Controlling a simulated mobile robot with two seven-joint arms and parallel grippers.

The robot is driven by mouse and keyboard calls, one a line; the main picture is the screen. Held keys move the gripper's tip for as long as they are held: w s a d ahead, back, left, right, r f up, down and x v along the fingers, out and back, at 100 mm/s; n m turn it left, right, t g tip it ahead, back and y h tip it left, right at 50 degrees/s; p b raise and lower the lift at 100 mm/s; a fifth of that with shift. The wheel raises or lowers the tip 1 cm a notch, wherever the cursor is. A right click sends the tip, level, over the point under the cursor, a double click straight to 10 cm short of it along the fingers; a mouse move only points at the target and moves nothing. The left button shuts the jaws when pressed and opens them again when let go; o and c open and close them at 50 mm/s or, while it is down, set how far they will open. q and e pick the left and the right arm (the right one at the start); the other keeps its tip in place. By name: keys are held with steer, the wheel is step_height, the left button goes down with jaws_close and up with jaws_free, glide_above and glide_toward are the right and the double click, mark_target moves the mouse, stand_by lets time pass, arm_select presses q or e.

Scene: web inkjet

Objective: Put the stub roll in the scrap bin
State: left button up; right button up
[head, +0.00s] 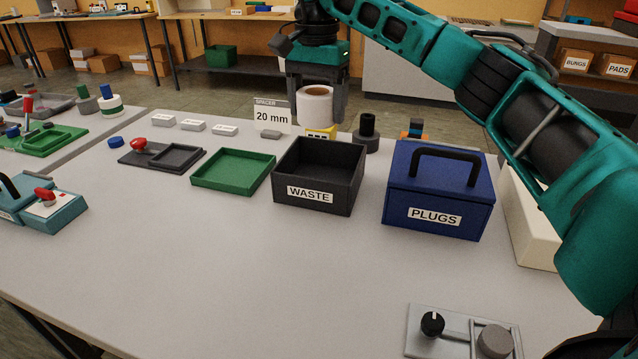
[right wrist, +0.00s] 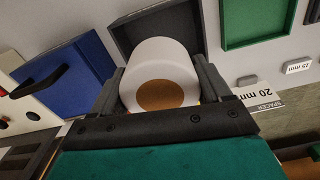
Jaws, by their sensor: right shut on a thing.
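The stub roll is a white roll (head: 315,107) with a brown core, in the head view at the top middle. My right gripper (head: 316,100) is shut on it, with a finger on each side. The roll (right wrist: 160,78) also shows between the fingers in the right wrist view. The black open box labelled WASTE (head: 318,205) stands on the table in front of the roll; it looks empty. In the right wrist view the box (right wrist: 200,30) lies just beyond the roll, which hides part of it. My left gripper is not in view.
A blue PLUGS box (head: 438,215) with a black handle stands right of the WASTE box. A green tray (head: 233,170) is to its left. A 20 mm spacer sign (head: 272,115), a yellow block (head: 320,133) and a dark cylinder (head: 367,130) stand behind. The front table is mostly clear.

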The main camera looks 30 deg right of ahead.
mark_target(317, 125)
step_height(317, 125, down, 16)
steer(key=shift+r+b, duration=0.1)
steer(key=shift+b, duration=0.8)
steer(key=shift+f, duration=0.2)
steer(key=o, duration=1.2)
step_height(317, 125, up, 12)
steer(key=shift+r+p, duration=0.15)
steer(key=shift+p, duration=0.65)
